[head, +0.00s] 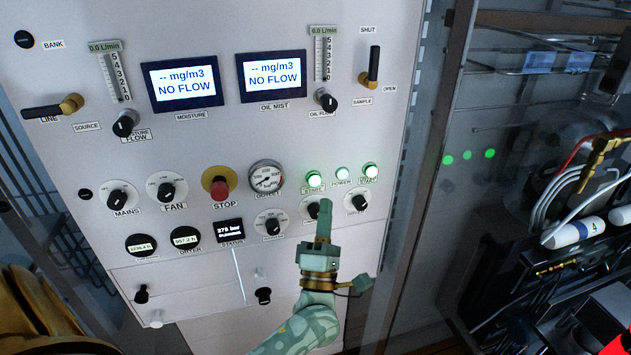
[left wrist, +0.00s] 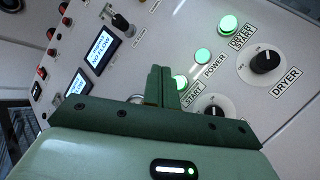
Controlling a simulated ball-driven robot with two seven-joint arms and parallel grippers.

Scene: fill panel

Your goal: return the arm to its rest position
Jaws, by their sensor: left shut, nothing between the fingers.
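My left gripper (head: 324,207) is shut and empty. My left forearm comes up from the bottom of the head view. My right gripper is not in view.
A red STOP button (head: 219,187), a round gauge (head: 266,177) and several black knobs sit on the panel. Two displays read NO FLOW, the moisture one (head: 183,80) and the oil mist one (head: 272,75). Hoses and a white cylinder (head: 572,232) are at right.

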